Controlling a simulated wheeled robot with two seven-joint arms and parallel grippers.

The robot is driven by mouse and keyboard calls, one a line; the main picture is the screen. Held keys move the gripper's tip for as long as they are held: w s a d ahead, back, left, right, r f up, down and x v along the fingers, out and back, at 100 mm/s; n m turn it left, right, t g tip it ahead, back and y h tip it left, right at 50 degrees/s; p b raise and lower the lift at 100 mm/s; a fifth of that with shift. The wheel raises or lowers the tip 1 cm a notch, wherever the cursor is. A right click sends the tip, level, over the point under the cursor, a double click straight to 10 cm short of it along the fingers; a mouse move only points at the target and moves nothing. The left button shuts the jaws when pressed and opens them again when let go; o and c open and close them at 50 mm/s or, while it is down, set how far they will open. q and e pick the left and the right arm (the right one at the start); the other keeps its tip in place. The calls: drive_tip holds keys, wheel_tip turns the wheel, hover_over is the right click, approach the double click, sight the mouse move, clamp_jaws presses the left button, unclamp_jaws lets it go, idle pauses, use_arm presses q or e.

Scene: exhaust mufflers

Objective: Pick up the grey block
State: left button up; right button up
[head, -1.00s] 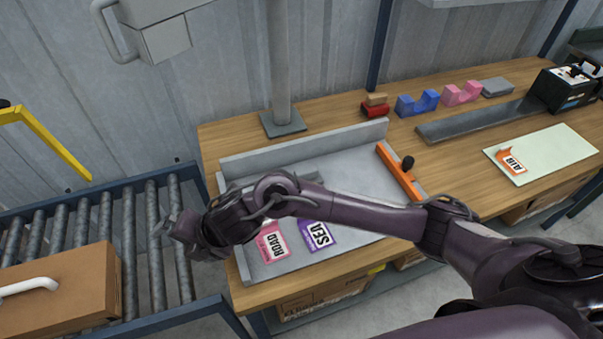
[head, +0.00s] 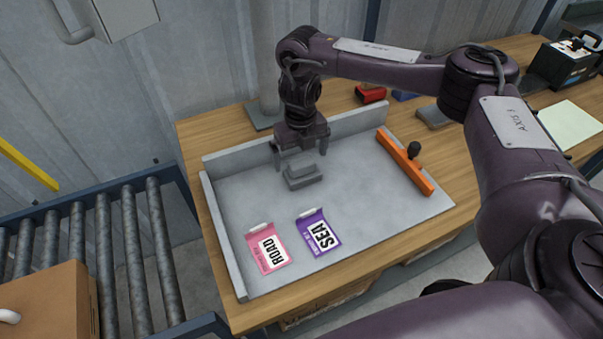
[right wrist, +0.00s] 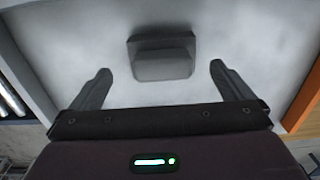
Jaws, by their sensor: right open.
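The grey block (head: 302,176) is a small stepped piece lying on the grey tray (head: 240,205), near its back wall. In the right wrist view the block (right wrist: 161,60) lies ahead of the fingertips, roughly centred between them. My right gripper (head: 299,158) points down just behind the block in the head view, and in the right wrist view (right wrist: 155,72) its two fingers are spread apart with nothing between them. I see no contact with the block. My left gripper is not in view.
A roller conveyor (head: 130,260) with a cardboard box (head: 45,305) stands at left.

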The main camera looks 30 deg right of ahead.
sight(302, 163)
drive_tip(key=f, duration=0.2)
drive_tip(key=f+b, duration=0.1)
drive_tip(key=f, duration=0.2)
drive_tip(key=shift+s+d+f, duration=0.1)
drive_tip(key=shift+s+d, duration=0.05)
drive_tip(key=shift+s, duration=0.05)
drive_tip(key=shift+c, duration=0.4)
drive_tip(key=c, duration=0.9)
drive_tip(key=shift+o, duration=0.2)
